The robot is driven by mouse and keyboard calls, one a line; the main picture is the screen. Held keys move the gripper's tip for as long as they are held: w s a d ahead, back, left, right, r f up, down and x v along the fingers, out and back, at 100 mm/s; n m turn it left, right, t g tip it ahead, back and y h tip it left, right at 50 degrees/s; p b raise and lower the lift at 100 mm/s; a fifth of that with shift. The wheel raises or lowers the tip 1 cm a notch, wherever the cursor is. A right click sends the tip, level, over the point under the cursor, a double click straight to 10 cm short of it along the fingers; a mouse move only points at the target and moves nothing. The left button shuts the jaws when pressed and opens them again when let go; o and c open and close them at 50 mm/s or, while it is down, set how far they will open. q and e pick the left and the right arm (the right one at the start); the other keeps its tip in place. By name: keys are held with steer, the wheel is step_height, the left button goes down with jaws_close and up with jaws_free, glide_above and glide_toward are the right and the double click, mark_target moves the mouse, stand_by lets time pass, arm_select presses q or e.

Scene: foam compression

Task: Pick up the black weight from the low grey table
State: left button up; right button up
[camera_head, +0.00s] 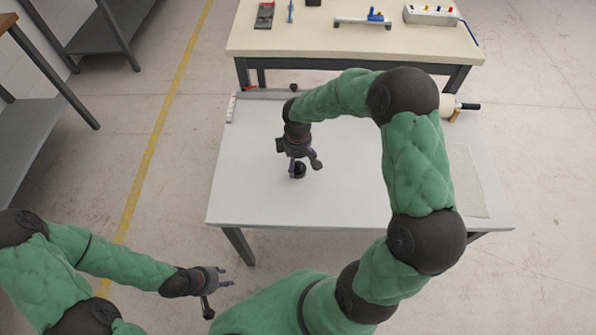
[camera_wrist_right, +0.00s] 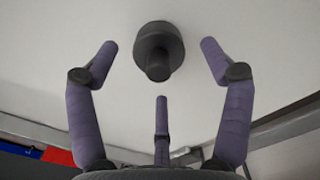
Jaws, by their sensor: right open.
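The black weight (camera_wrist_right: 158,50) stands on the low grey table (camera_head: 350,190), a dark round body with a narrower knob toward the camera. In the head view the weight (camera_head: 298,170) is a small dark shape, partly hidden by my right gripper (camera_head: 300,165). In the right wrist view my right gripper (camera_wrist_right: 158,75) is open, its fingers spread on either side of the weight and a third finger below it; I see no contact. My left gripper (camera_head: 222,280) hangs at the lower left, off the table, with its fingers apart and nothing between them.
A cream-coloured workbench (camera_head: 320,40) with several small tools and a box with coloured knobs (camera_head: 432,14) stands behind. A white cylinder with a black tip (camera_head: 450,104) lies at the table's right rear. A thin pale sheet (camera_head: 468,180) lies on the right. The table's left front is clear.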

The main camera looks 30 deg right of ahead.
step_height(320, 180, down, 2)
steer(key=shift+f, duration=0.1)
jaws_close()
steer(key=shift+r, duration=0.2)
